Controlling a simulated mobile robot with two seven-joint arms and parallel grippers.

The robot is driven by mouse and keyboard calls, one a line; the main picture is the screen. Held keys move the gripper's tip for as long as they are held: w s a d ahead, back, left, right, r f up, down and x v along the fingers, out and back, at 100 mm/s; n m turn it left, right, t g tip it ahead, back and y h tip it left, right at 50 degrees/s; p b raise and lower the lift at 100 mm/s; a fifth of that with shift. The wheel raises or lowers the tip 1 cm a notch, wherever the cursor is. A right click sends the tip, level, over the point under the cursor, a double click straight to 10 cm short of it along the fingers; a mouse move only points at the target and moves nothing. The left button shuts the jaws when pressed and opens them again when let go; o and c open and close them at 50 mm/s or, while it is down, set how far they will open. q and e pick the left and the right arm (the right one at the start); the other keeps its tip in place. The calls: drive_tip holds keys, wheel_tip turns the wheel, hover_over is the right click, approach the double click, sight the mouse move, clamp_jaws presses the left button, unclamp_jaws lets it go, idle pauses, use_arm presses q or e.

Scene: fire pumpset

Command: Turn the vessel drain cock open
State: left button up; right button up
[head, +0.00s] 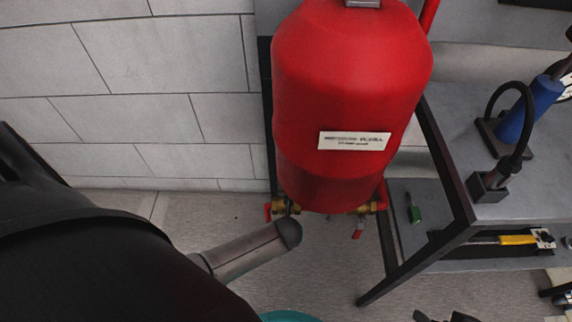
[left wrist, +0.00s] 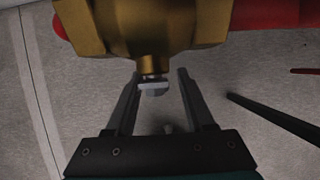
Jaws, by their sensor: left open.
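The red pressure vessel (head: 345,80) stands in the head view, with brass fittings (head: 280,207) at its lower left and more brass at its lower right. In the left wrist view a large brass body (left wrist: 150,25) fills the top, and a small silver cock handle (left wrist: 153,88) hangs below its brass neck. My left gripper (left wrist: 158,78) is open, its fingers on either side of the handle in the picture. I see no clear contact, and the depth is hard to judge. In the head view my arm hides my left gripper.
A dark metal stand (head: 450,240) with a grey top is right of the vessel, holding a blue cylinder (head: 528,108) and a yellow-handled tool (head: 517,240). A small red-handled valve (head: 358,232) hangs under the vessel's right side. A block wall (head: 130,80) is behind.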

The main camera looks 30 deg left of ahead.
use_arm(q)
drive_tip(key=shift+c, duration=0.3)
clamp_jaws()
idle(1.2)
